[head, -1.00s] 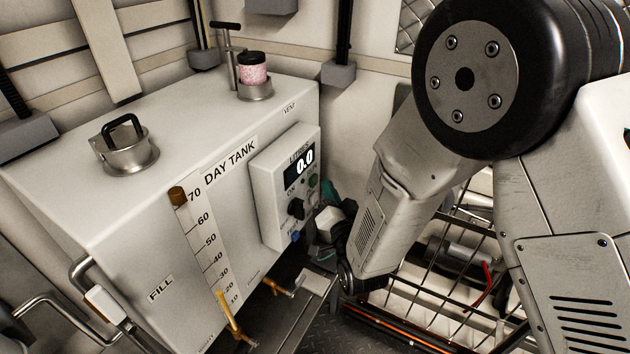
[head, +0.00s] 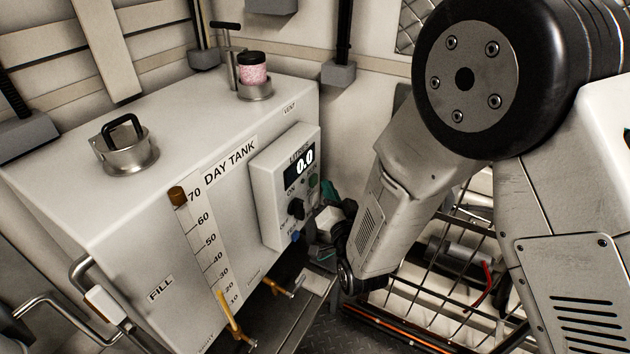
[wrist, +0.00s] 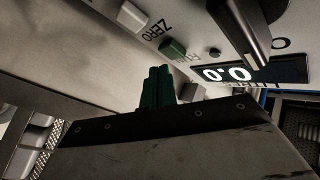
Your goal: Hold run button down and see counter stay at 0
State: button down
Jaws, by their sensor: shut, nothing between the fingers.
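The counter box (head: 283,190) is fixed to the front of the white day tank (head: 150,220). Its display (head: 303,165) reads 0.0, and the display in the wrist view (wrist: 228,73) shows the same digits upside down. The green run button (wrist: 172,49) sits beside the display in the wrist view, its label partly hidden; a green button also shows in the head view (head: 313,181). My gripper (wrist: 158,70) has its dark green fingers together, empty, with tips close below the run button in the picture. I cannot tell whether they touch it.
A white button (wrist: 131,16) marked ZERO is beside the run button. A large dark knob (wrist: 240,25) stands out from the panel close by. A wire rack (head: 440,260) is behind my arm at the right. Yellow-handled valves (head: 228,315) are below the tank front.

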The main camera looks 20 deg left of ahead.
jog(key=shift+a, duration=0.4)
jog(key=shift+a, duration=0.45)
dwell(1.6)
jog(key=shift+d, duration=0.15)
dwell(2.0)
jog(key=shift+d, duration=0.75)
jog(key=d, duration=0.5)
jog(key=shift+s, duration=0.2)
